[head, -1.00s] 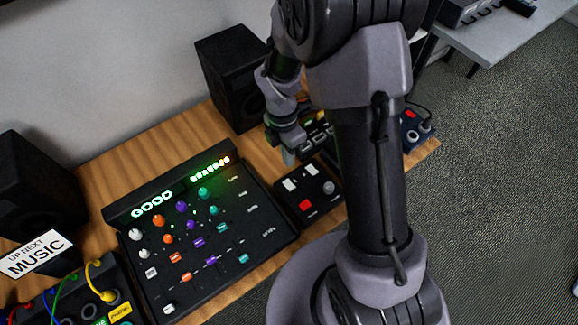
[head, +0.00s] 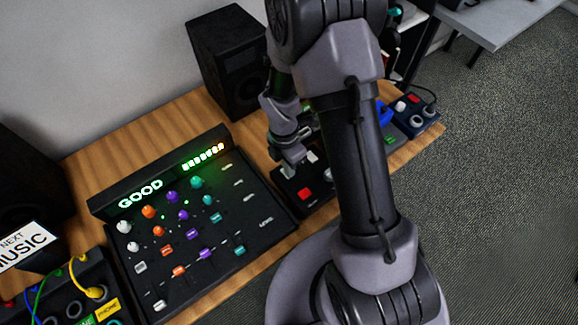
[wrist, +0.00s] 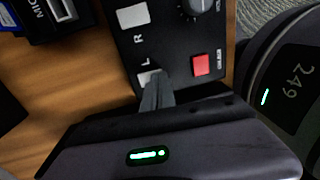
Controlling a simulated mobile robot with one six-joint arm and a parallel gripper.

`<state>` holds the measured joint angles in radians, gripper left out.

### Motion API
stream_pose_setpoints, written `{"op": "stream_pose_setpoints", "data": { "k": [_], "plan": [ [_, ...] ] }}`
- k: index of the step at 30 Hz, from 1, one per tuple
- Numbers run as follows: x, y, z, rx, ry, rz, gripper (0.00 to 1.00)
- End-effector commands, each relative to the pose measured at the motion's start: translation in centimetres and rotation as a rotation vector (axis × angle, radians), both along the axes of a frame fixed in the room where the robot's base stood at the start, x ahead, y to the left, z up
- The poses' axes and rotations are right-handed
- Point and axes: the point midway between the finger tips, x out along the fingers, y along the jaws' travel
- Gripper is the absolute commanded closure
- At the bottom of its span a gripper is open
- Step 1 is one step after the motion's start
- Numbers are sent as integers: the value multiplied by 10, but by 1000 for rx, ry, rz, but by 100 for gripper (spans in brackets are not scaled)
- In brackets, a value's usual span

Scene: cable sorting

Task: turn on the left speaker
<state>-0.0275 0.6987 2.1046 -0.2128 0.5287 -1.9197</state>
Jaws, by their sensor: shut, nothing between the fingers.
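A small black control box (head: 322,201) with a red button (head: 304,194) stands right of the mixer. In the wrist view the box (wrist: 185,45) shows two white switches, marked R (wrist: 132,16) and L (wrist: 147,77), a red button (wrist: 201,65) and a dark knob (wrist: 198,5). My gripper (wrist: 157,84) is shut and empty, its tip at the L switch and partly covering it. I cannot tell whether it presses the switch. In the head view my gripper (head: 291,170) is over the box's back left part. The left speaker (head: 32,170) is dark and partly cut off.
The mixer (head: 185,215) shows a lit GOOD sign (head: 141,193). Another black speaker (head: 228,62) stands behind the box. A patch box with cables (head: 75,300) and a MUSIC sign (head: 25,245) are at left. A blue device (head: 412,118) is at right. Bare wood (head: 150,135) lies behind the mixer.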

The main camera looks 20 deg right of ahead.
Motion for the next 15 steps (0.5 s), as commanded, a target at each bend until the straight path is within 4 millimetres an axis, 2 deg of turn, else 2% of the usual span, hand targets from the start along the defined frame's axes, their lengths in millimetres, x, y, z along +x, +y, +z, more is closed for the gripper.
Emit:
{"op": "stream_pose_setpoints", "data": {
  "k": [15],
  "plan": [
    [2, 1, -2, -1, 2, 1, 100]
  ]
}}
